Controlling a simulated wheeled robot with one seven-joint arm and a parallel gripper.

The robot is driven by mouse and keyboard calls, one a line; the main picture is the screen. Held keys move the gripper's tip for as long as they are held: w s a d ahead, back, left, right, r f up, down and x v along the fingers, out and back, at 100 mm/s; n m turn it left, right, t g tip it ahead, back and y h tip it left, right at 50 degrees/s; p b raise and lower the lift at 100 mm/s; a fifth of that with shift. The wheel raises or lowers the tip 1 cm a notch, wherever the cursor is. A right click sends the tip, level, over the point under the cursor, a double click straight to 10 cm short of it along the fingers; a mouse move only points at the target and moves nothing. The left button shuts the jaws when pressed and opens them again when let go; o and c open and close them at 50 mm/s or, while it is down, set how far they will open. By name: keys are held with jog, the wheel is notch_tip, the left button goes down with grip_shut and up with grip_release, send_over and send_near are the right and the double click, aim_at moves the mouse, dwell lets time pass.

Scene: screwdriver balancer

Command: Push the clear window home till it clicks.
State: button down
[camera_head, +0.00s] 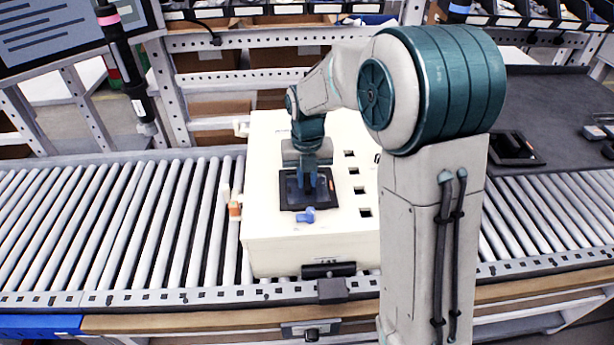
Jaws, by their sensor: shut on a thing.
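The clear window (288,196) shows as a dark-framed panel lying on the top face of a cream box (275,240). My gripper (311,186) points down onto the middle of it and is shut on it. The fingers and the wrist cover part of the panel. Whether the panel sits flush in its opening or stands a little proud cannot be told at this size.
A small blue part (306,215) is on the box just in front of the window. Several dark square openings lie right of it. The box stands on a roller conveyor (110,220). A screwdriver (122,60) hangs at the left. My arm hides the box's right side.

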jog(key=shift+f, duration=0.35)
dwell(1.0)
jog(key=c, duration=1.3)
grip_release()
notch_tip(320, 180, up, 14)
jog(key=b, duration=0.1)
jog(key=shift+f, duration=0.1)
